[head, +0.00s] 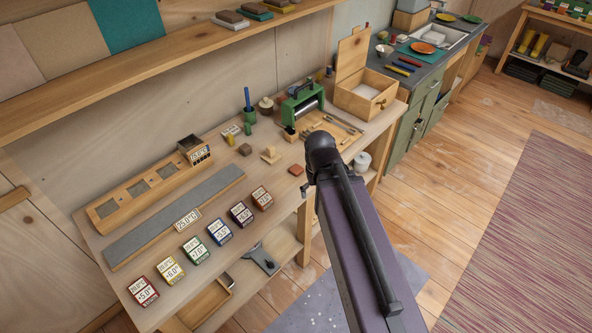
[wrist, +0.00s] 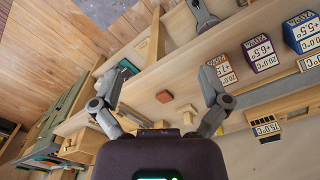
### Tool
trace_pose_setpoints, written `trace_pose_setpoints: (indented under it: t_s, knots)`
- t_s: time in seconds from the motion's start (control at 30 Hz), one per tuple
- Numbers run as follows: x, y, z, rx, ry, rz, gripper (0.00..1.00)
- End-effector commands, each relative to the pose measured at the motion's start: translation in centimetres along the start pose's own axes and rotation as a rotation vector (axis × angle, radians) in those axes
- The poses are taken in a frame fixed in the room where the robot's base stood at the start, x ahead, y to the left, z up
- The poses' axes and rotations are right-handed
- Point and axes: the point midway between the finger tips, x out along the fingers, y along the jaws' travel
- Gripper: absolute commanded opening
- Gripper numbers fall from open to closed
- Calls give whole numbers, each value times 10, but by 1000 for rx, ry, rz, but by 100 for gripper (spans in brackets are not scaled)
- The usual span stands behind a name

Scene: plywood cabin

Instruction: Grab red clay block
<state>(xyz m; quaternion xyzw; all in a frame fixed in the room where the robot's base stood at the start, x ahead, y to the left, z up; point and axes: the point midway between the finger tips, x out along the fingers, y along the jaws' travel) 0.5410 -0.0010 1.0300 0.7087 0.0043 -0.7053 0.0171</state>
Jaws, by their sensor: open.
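The red clay block (head: 296,170) is a small flat reddish-brown square. It lies on the wooden workbench (head: 262,222) near its front edge, just left of my arm in the head view. In the wrist view, the red clay block (wrist: 164,97) lies in the middle, framed between the two fingers. My gripper (wrist: 165,77) is open, its grey fingers spread wide to either side of the block with nothing between them. It appears to be above the bench, apart from the block. In the head view, my arm hides most of the gripper.
Several labelled cubes (head: 219,231) stand in a slanting row along the bench's front. Small wooden pieces (head: 270,155) and a green roller press (head: 301,105) are behind the block. An open wooden box (head: 365,98) stands at the far end. Bare bench surrounds the block.

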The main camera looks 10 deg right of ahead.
Motion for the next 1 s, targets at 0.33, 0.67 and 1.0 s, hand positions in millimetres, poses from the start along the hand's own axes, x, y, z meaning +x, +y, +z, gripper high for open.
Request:
trace_pose_setpoints:
  t_s: [0.33, 0.67, 1.0]
  knots:
    - [49, 12, -40, -294, 25, 170, 100]
    - [99, 17, -99, -743, -6, 446, 100]
    - [137, 9, -161, -1199, -136, 743, 100]
